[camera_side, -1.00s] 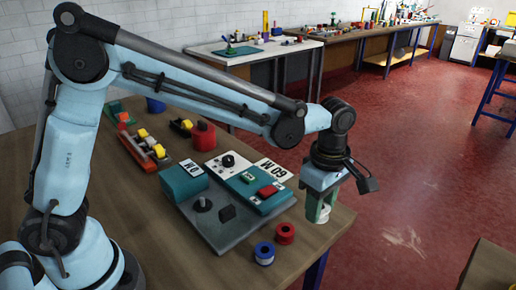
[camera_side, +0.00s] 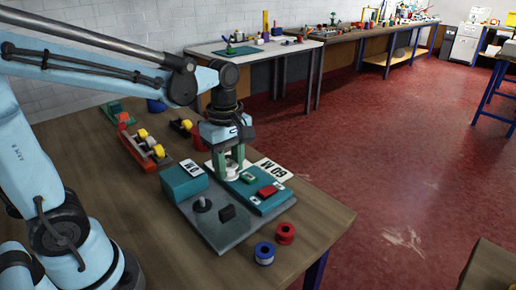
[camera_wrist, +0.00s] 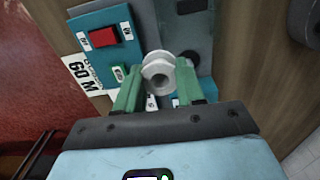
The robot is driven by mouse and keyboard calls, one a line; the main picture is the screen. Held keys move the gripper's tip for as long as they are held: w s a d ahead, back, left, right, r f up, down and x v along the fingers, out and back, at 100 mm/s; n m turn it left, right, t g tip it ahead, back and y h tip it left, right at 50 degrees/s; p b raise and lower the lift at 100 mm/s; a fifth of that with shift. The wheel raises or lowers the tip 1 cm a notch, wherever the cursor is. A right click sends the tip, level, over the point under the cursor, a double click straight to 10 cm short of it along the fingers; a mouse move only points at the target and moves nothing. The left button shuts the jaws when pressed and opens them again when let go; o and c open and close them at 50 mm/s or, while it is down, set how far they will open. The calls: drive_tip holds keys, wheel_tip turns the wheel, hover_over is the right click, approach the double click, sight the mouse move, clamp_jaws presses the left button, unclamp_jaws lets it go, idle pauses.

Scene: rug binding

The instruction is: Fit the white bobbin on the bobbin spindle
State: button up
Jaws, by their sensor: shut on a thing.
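My gripper (camera_side: 233,168) points down and is shut on the white bobbin (camera_side: 232,174), at the back of the winder plate beside the teal switch box (camera_side: 262,191). In the wrist view the white bobbin (camera_wrist: 158,72) sits between the green fingers (camera_wrist: 160,95), its round flange toward the camera. A dark post with a round foot (camera_side: 202,204), like a spindle, stands clear on the grey plate (camera_side: 222,233), nearer the camera. My gripper hides the white panel's black knob. I cannot tell whether the bobbin touches anything below.
A blue bobbin (camera_side: 264,253) and a red bobbin (camera_side: 285,232) stand off the plate's right front corner. A teal block (camera_side: 183,181) rises left of the post, and a small black block (camera_side: 227,212) right of it. A rack with yellow-topped pieces (camera_side: 148,147) lies at the back left.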

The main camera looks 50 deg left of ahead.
hover_over(202, 198)
drive_tip(key=shift+f, duration=0.3)
drive_tip(key=shift+f, duration=0.15)
drive_tip(key=shift+f, duration=2.8)
drive_tip(key=shift+f, duration=1.85)
drive_tip(key=o, duration=1.1)
drive_tip(key=shift+r, duration=0.15)
